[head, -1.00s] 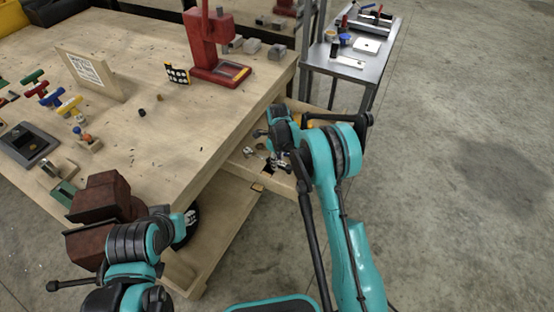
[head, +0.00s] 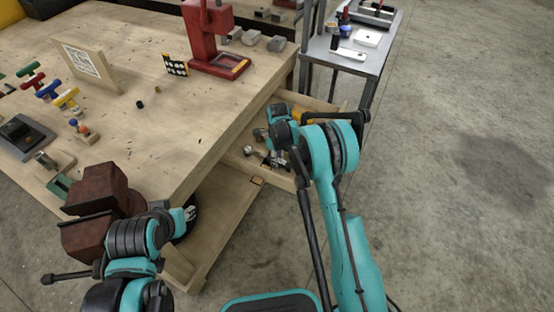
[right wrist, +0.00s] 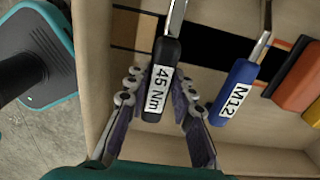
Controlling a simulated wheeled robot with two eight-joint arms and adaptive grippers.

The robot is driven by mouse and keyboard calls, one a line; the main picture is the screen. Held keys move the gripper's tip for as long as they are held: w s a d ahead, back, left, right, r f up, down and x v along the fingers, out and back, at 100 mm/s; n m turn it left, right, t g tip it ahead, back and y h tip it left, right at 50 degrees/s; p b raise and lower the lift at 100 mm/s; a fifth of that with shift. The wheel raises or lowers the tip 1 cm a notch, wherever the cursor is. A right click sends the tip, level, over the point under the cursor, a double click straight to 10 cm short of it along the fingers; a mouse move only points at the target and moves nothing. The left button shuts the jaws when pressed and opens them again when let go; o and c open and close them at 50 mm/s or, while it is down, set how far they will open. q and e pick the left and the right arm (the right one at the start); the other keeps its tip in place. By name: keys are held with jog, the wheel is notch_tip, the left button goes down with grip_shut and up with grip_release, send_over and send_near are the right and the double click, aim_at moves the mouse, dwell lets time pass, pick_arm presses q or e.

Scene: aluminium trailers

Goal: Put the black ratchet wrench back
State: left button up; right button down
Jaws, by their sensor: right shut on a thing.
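The black ratchet wrench (right wrist: 160,87), its grip labelled "45 Nm", lies between the two fingers of my right gripper (right wrist: 160,98) in the right wrist view. The fingers are shut on this grip, and its metal shaft runs up out of the frame. The wrench is over or in the open drawer (right wrist: 104,118); I cannot tell whether it touches the floor. In the head view my right gripper (head: 264,156) is at the drawer (head: 290,184), partly hidden by my arm. My left gripper (head: 190,213) is by the table's front edge, its fingers unclear.
A blue-handled tool (right wrist: 235,92) marked "M12" lies just right of the wrench, with an orange handle (right wrist: 297,78) beyond it. Drawer walls are close around. The wooden table (head: 170,140) carries a red press (head: 208,40). A metal side table (head: 350,60) stands behind.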

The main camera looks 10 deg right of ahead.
jog(key=shift+f, duration=0.4)
jog(key=c, duration=1.2)
grip_release()
notch_tip(320, 180, up, 12)
jog(key=shift+d+r, duration=0.1)
